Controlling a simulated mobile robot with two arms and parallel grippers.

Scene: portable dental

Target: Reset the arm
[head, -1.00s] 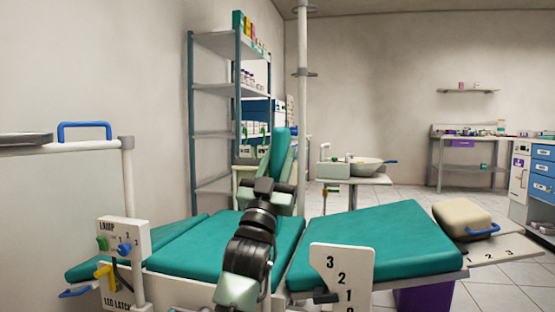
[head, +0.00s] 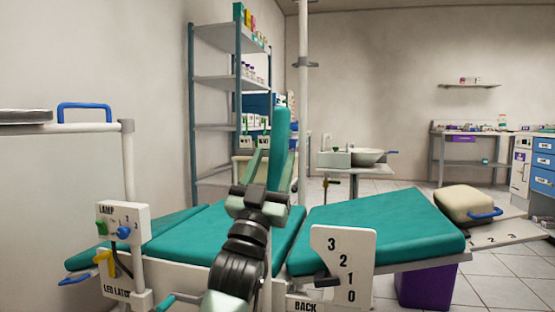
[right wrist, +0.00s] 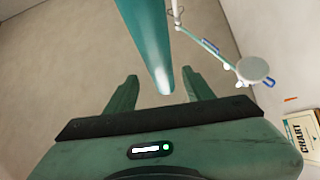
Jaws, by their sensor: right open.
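The arm of the dental chair appears to be the upright teal pad (head: 281,140), raised near the middle of the chair in the head view. In the right wrist view its teal length (right wrist: 148,40) comes down from the top, its end between my fingers. My right gripper (head: 270,172) is open, its pale green fingers pointing up beside the pad. Both fingers of the right gripper (right wrist: 161,78) show apart in the wrist view, with gaps on both sides of the pad. Whether either finger touches it cannot be told. My left gripper is not in view.
The teal chair cushions (head: 375,235) spread around my right arm. A numbered white plate (head: 342,262) stands in front. A lamp control box (head: 123,222) on a white post is at left. A basin (head: 365,157) and a shelf rack (head: 216,130) stand behind.

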